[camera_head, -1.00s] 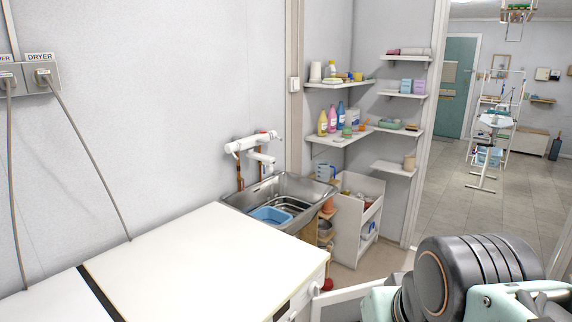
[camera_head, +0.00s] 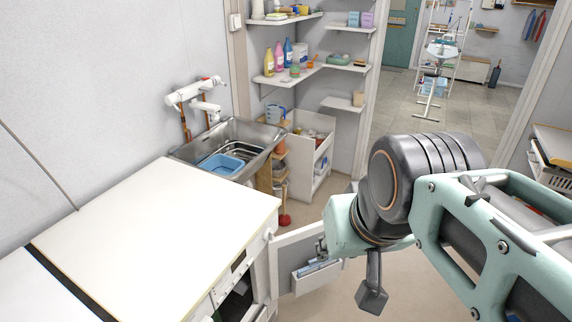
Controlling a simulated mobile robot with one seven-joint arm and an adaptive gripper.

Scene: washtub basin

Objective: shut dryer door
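The dryer (camera_head: 165,225) is the white-topped machine at the left; its front faces right, with a dark opening low at its right side. A white framed door panel (camera_head: 292,240) stands swung out from the front's far end, so it looks open. My arm reaches in from the right and covers part of the panel's right side. A dark grey piece below my wrist, which seems to be part of my gripper (camera_head: 371,293), hangs just right of the panel. Whether it touches the panel cannot be told. The rest of my gripper is hidden or unclear.
A steel sink (camera_head: 235,140) with a blue tub (camera_head: 224,163) stands behind the dryer. A white cart (camera_head: 312,160) and wall shelves (camera_head: 285,80) are beyond it. A small white box (camera_head: 318,277) shows by the panel. Floor (camera_head: 410,290) beneath my arm looks clear.

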